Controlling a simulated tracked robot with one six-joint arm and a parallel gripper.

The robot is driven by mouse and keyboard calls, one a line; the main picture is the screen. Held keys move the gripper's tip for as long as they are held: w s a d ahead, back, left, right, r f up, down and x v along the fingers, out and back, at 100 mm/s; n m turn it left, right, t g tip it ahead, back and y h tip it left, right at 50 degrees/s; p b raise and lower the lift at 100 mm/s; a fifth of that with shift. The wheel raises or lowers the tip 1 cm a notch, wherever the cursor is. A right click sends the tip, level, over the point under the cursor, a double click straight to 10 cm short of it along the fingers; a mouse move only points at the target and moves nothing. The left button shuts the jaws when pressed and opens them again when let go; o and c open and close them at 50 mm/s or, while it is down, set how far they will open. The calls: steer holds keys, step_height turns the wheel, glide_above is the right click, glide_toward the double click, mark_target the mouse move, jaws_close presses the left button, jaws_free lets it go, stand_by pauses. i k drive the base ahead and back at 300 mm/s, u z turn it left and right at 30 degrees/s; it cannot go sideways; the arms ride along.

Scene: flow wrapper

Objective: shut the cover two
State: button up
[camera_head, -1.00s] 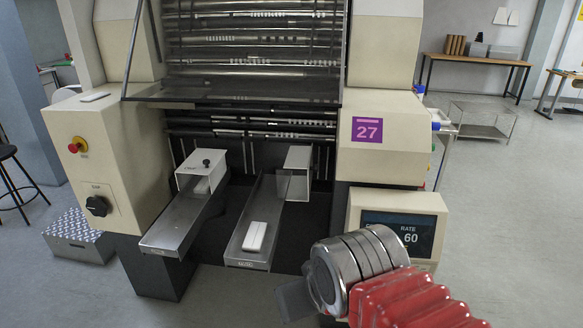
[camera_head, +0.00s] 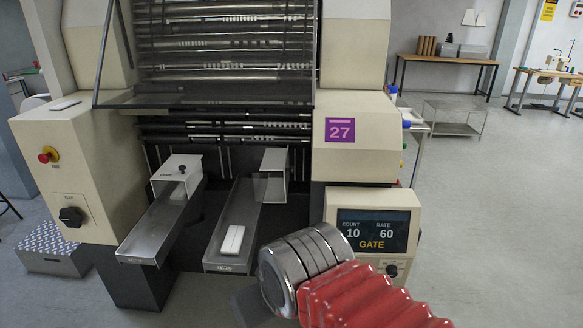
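Two metal chutes come out of the wrapping machine's front. The labels on the chute ends are too small to read, so I cannot tell which is two. My gripper (camera_head: 249,307) shows only as a dark blurred part beyond my wrist, low in front of the right chute; its fingers are not clear.
A white bar (camera_head: 232,240) lies in the right chute. The display box (camera_head: 372,230) to the right reads COUNT 10, RATE 60, GATE. A left cabinet (camera_head: 75,165) carries a red button and a black knob. The floor at right is clear.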

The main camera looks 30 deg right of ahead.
mark_target(276, 191)
steer(key=z, duration=0.05)
steer(key=i, duration=1)
steer(key=u, duration=0.05)
